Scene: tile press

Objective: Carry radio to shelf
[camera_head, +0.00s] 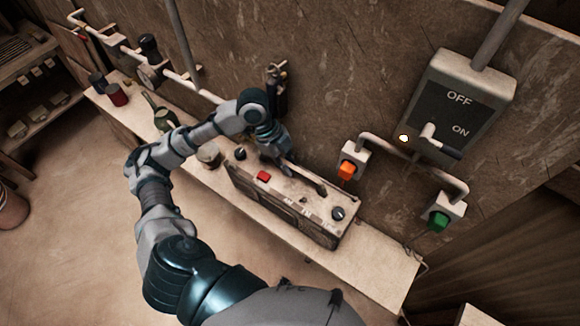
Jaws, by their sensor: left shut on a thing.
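The radio (285,205) is a tan, box-shaped set with a red button, dark knobs and a speaker grille on its front. It stands on the narrow wooden shelf board (375,272) along the wall. My left gripper (290,168) is at the back top edge of the radio, by its handle, and is shut on it. The fingertips are partly hidden by the wrist. My right gripper is not in view.
Bottles and cans (117,95) stand on the board's left part. A switch box (462,100) and orange (346,170) and green (437,220) buttons are on the wall. Another shelf unit (30,75) is at far left. The floor (70,240) at left is clear.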

